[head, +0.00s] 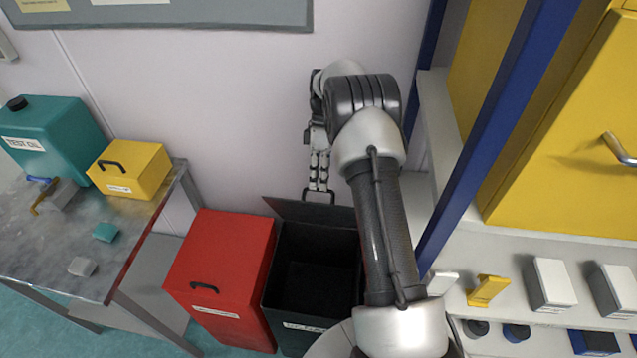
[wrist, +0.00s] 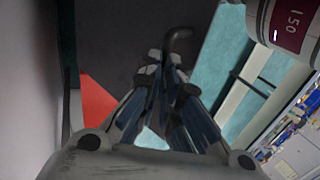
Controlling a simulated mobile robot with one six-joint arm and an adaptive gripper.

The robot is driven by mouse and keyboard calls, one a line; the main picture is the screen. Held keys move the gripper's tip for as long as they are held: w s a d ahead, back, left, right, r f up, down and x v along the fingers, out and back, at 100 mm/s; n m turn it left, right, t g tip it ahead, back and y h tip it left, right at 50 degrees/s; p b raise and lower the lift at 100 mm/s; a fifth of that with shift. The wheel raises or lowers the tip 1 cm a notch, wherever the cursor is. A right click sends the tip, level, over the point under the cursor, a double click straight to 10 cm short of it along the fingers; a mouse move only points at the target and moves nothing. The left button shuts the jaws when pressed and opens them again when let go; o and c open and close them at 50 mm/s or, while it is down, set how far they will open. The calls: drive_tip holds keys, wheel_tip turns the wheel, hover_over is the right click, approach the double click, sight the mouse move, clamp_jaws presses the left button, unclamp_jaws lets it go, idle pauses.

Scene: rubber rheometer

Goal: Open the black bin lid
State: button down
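The black bin (head: 319,340) stands on the floor with its lid (head: 312,212) raised at the back, so the dark, empty-looking inside shows. The lid fills the middle of the wrist view as a dark panel (wrist: 115,35). Its black handle (wrist: 180,35) curves up at the fingertips and shows as a small loop in the head view. My gripper (head: 318,170) reaches down behind the bin opening to this handle. In the wrist view its fingers (wrist: 168,75) come together around the handle, and it looks shut on it. The exact contact is partly hidden by the fingers.
A red bin (head: 225,265) with a closed lid stands close on the left. A metal table (head: 60,245) holds a teal can (head: 55,135) and a yellow box (head: 130,172). A blue-framed shelf (head: 480,130) stands close on the right, and the wall is behind.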

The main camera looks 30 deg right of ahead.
drive_tip(key=shift+d+f, duration=0.15)
drive_tip(key=shift+f, duration=0.45)
drive_tip(key=shift+d+f, duration=0.15)
drive_tip(key=shift+f, duration=0.4)
drive_tip(key=c, duration=2.2)
unclamp_jaws()
drive_tip(key=shift+c, duration=0.2)
drive_tip(key=o, duration=0.7)
drive_tip(key=shift+w+d+f, duration=0.15)
drive_tip(key=shift+w+f, duration=0.05)
drive_tip(key=shift+w, duration=0.15)
drive_tip(key=shift+r, duration=0.1)
drive_tip(key=shift+w+r, duration=0.1)
drive_tip(key=shift+r, duration=0.1)
drive_tip(key=shift+c, duration=0.3)
drive_tip(key=v, duration=0.7)
drive_tip(key=shift+r, duration=0.3)
drive_tip(key=shift+c, duration=0.4)
